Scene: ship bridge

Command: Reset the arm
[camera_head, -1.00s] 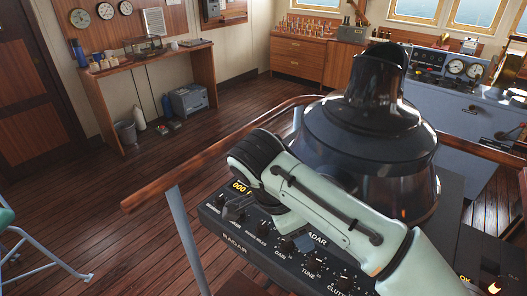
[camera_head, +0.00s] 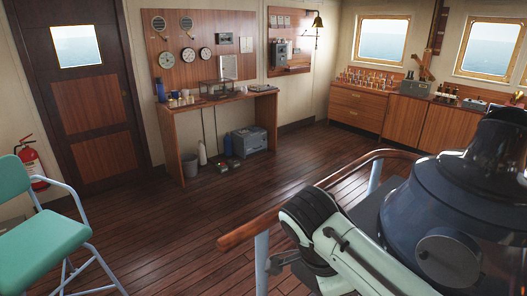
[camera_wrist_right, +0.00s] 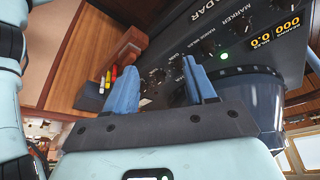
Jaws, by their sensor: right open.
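My right arm (camera_head: 350,245), pale green with a dark joint, reaches in from the lower right in the head view, in front of a dark domed radar unit (camera_head: 440,200). My right gripper (camera_wrist_right: 158,80) shows in the right wrist view with its two blue fingers apart and nothing between them. The radar panel (camera_wrist_right: 230,45), with knobs and a lit yellow readout, lies close beyond the fingers; I cannot tell whether they touch it. My left gripper is in neither current view.
A wooden handrail (camera_head: 265,227) runs beside the radar unit. A green chair (camera_head: 40,215) stands at the left, near a fire extinguisher (camera_head: 32,165). A wooden desk (camera_head: 225,105) and cabinets (camera_head: 400,118) line the walls. The middle floor (camera_head: 210,230) is clear.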

